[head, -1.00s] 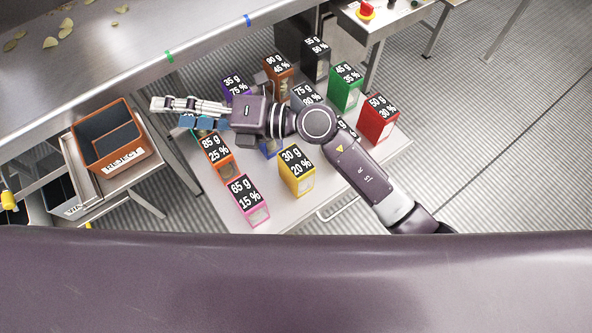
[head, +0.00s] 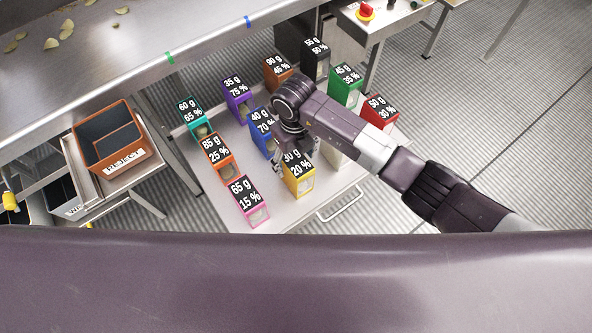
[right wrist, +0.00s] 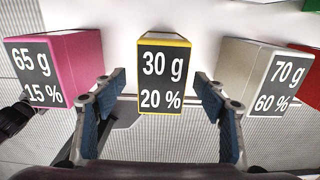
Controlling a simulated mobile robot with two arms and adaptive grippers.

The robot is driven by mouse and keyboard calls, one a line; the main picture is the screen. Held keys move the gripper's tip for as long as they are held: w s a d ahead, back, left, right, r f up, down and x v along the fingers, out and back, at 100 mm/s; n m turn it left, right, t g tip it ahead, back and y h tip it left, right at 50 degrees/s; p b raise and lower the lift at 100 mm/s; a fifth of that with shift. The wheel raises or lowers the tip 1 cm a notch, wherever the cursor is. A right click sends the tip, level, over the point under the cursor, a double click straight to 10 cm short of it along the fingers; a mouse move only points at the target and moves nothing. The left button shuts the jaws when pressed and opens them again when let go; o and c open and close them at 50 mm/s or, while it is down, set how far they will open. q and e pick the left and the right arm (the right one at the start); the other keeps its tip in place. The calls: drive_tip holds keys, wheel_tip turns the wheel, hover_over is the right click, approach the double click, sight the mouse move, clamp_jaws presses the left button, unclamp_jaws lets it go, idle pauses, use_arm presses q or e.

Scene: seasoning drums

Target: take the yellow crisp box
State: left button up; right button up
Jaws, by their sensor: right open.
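The yellow crisp box (head: 299,180), labelled 30 g and 20 %, stands upright near the front edge of the white table. In the right wrist view the yellow box (right wrist: 163,72) sits centred ahead, between and beyond the fingertips. My right gripper (right wrist: 160,95) is open and empty, its two blue-padded fingers on either side of the box's label. My left gripper does not show.
A pink box (right wrist: 62,68) stands left of the yellow one and a white-grey box (right wrist: 262,75) right of it, both with gaps. Orange (head: 217,157), blue (head: 262,130) and red (head: 379,113) boxes stand around. An orange reject bin (head: 110,140) is at left.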

drive_tip(key=shift+d+f+p, duration=0.15)
drive_tip(key=shift+f+p, duration=0.2)
drive_tip(key=shift+f, duration=1.9)
drive_tip(key=shift+c, duration=0.6)
drive_tip(key=shift+w, duration=0.1)
drive_tip(key=c, duration=1.3)
